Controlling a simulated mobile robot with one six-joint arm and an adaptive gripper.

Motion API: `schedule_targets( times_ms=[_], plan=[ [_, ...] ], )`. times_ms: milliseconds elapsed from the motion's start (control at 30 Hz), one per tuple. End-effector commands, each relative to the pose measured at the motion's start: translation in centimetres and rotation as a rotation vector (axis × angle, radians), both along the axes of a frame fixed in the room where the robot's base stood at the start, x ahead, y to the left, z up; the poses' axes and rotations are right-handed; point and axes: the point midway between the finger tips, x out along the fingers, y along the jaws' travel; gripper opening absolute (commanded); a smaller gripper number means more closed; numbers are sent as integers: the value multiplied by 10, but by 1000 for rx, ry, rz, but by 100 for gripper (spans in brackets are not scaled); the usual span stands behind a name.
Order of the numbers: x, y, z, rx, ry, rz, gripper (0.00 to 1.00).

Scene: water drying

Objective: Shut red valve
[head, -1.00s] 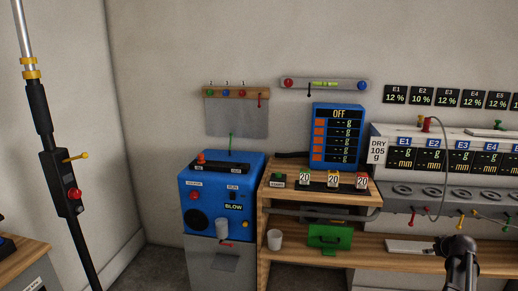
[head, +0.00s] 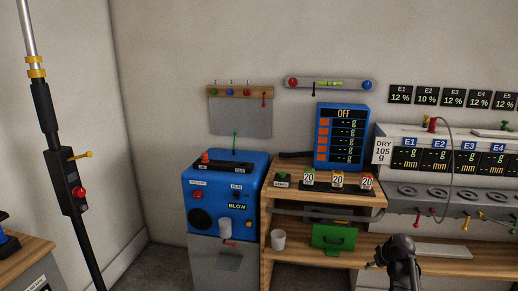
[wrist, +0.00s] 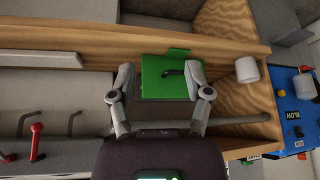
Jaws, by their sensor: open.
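A small red valve handle (head: 418,216) hangs below the front of the grey bench unit in the head view. A red handle with a round end also shows at the lower left of the wrist view (wrist: 37,138), clear of my fingers. A red lever (head: 230,244) also sits under the cup on the blue machine. I cannot tell which red part is the valve, or its exact state. My gripper (wrist: 160,88) is open and empty. Its fingers frame a green box (wrist: 165,77) in the wrist view; contact is not visible. My arm shows at the lower right of the head view.
The blue machine (head: 212,187) stands left of the wooden shelf (head: 268,215). A white cup (head: 278,240) and the green box (head: 328,238) are on the lower board. Yellow and red handles hang along the bench unit. A flat white slab (head: 444,250) lies to the right.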

Motion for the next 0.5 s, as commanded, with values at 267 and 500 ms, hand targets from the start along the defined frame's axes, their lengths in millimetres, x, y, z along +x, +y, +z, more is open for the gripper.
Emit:
schedule_targets(
  times_ms=[267, 500],
  plan=[
    [-42, 101, -12, 33, 168, 3, 64],
    [-86, 169, -18, 24, 308, -19, 64]
  ],
)
